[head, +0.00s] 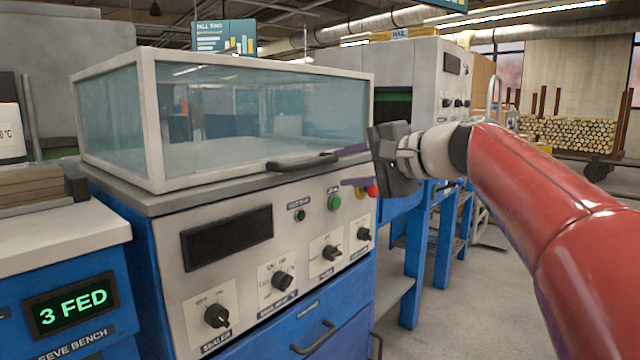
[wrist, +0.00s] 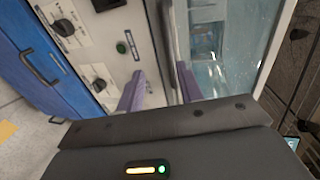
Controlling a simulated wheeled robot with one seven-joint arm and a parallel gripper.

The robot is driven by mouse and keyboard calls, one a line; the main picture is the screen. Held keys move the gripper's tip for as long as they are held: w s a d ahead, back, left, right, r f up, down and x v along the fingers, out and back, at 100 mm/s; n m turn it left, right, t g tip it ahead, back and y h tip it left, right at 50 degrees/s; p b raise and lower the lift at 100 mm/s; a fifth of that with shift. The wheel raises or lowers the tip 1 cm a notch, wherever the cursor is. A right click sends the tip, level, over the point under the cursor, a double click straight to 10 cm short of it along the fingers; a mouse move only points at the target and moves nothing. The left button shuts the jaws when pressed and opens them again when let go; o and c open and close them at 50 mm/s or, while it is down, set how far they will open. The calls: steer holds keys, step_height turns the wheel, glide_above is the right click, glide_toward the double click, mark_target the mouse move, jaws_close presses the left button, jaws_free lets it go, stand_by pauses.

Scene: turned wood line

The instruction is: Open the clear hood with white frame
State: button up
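The clear hood with white frame (head: 155,125) sits flat and closed on top of a blue and grey machine. Its dark bar handle (head: 303,160) runs along the lower front edge, and the clear pane also shows in the wrist view (wrist: 230,45). My gripper (head: 349,167) is at the hood's front right, just right of the handle's right end. Its two purple fingers are apart, also seen in the wrist view (wrist: 160,85), with nothing held between them. Whether a finger touches the hood or handle cannot be told.
Below the hood, the machine's front panel (head: 190,285) carries knobs, a dark display, green buttons and a red button (head: 372,191) close to my gripper. A bench with a "3 FED" display (head: 72,305) stands at left. Another machine (head: 425,75) stands behind. Open floor lies at right.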

mark_target(314, 163)
steer(key=shift+y, duration=0.3)
steer(key=x, duration=0.5)
steer(key=r+x, duration=0.1)
steer(key=x, duration=0.2)
steer(key=shift+w+a+r, duration=0.1)
steer(key=shift+w, duration=0.15)
steer(key=shift+c, duration=0.5)
jaws_close()
